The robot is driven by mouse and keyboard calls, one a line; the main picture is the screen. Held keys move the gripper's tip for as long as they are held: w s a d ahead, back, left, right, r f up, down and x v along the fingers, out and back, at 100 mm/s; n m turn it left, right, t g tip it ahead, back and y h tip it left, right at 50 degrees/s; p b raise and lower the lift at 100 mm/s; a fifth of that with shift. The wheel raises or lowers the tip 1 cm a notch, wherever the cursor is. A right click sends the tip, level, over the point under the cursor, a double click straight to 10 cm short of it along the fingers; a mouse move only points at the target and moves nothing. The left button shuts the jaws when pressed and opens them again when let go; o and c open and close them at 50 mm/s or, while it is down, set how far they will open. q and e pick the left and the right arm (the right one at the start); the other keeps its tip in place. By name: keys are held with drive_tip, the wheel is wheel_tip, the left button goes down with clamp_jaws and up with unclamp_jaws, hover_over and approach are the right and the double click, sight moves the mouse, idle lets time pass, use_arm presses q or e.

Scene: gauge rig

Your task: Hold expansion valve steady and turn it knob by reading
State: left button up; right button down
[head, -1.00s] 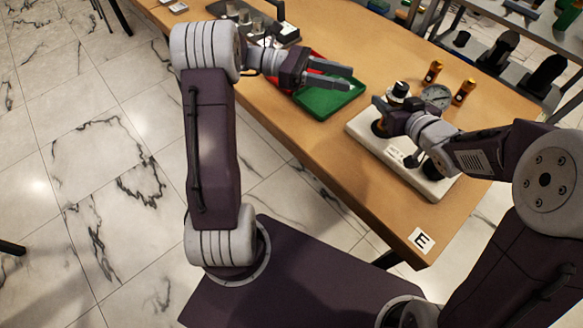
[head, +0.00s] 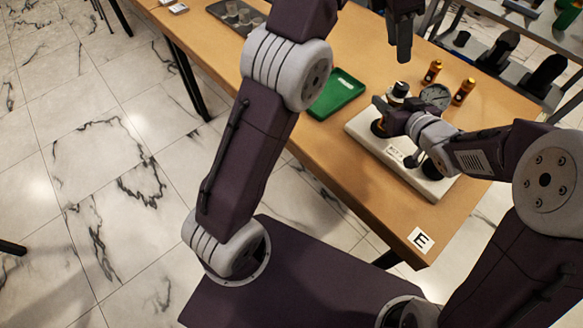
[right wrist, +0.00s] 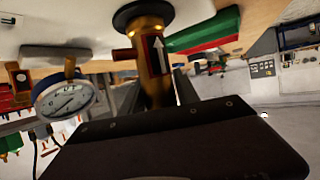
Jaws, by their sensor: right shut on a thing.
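The expansion valve stands on a white board (head: 365,130); its black-and-white knob (head: 399,90) shows in the head view. In the right wrist view, which looks upside down, its brass body (right wrist: 152,75) rises from a round black base (right wrist: 143,14). My right gripper (head: 385,118) is shut on the valve's body, beside and below the knob. A round dial gauge (head: 436,96) stands by the valve; its white face (right wrist: 65,99) shows a dark needle, too small to read surely. My left gripper (head: 401,50) points down above the table, beyond the knob and apart from it; its finger gap cannot be made out.
Two orange-brass cylinders (head: 433,71) (head: 464,91) stand behind the gauge. A green tray (head: 338,92) lies left of the board. A dark tray with several grey pieces (head: 236,14) is at the far left. A shelf with tools (head: 497,52) stands behind. The front corner, marked E, is clear.

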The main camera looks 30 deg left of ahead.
use_arm(q)
drive_tip(key=s+a+f+m+g+y, duration=0.1)
drive_tip(key=s+a+f+m, duration=0.3)
drive_tip(key=f, duration=0.5)
drive_tip(key=s+a+f+m+g+y, duration=0.1)
drive_tip(key=s+a+f+m, duration=0.3)
drive_tip(key=s+f, duration=0.5)
drive_tip(key=s+a+f+m+g, duration=0.1)
drive_tip(key=s+a+f+m, duration=0.4)
drive_tip(key=f, duration=0.4)
drive_tip(key=shift+s+f+m+y, duration=0.4)
drive_tip(key=shift+s+m, duration=0.25)
drive_tip(key=shift+m, duration=0.25)
